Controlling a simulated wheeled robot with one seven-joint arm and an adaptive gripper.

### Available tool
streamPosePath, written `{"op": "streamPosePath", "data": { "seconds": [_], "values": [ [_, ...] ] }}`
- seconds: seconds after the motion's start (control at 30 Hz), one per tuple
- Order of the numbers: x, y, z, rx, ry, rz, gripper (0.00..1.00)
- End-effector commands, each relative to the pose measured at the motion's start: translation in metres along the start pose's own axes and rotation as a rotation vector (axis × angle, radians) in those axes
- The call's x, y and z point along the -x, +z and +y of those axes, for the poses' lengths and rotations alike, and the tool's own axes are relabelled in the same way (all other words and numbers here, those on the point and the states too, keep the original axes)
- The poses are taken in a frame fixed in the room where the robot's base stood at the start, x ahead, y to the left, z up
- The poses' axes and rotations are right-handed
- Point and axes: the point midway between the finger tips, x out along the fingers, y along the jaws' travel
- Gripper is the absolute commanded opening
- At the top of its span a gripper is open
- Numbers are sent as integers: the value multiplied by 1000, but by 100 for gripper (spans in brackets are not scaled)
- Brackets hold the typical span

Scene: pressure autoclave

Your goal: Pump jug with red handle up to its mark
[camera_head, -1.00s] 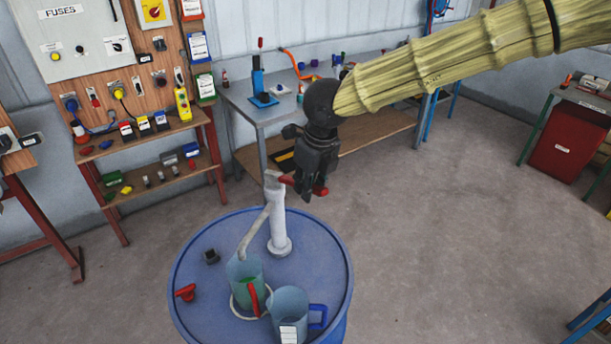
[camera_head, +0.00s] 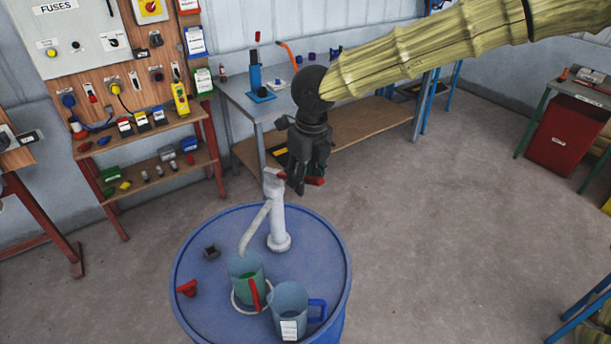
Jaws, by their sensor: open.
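A blue drum (camera_head: 205,225) carries a pale hand pump (camera_head: 278,225) with a bent spout. The pump's lever has a red grip (camera_head: 315,181) and sticks out to the right. My black gripper (camera_head: 301,183) is open and points down at the lever, its fingers overlapping the red grip; I cannot tell if they touch it. The jug with red handle (camera_head: 239,266) stands upright on a pale ring on the drum, under the spout's end. Green shows inside it; its mark cannot be made out.
A jug with blue handle (camera_head: 288,301) stands right beside it, with a white label. A red tap-like piece (camera_head: 187,288) and a small dark cap (camera_head: 211,252) lie on the drum's left. A workbench (camera_head: 345,135) stands behind my gripper.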

Motion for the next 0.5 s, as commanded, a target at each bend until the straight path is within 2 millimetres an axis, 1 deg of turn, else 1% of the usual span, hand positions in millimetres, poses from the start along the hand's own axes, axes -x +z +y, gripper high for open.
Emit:
{"op": "streamPosePath", "data": {
  "seconds": [0.13, 0.27, 0.37, 0.5],
  "values": [
    [2, 0, 0, 0, 0, 0, 41],
    [12, 0, 0, -1, 0, 0, 41],
    [28, 1, 0, 0, 0, -3, 41],
    [54, 1, -1, -1, -1, -2, 41]
  ]
}}
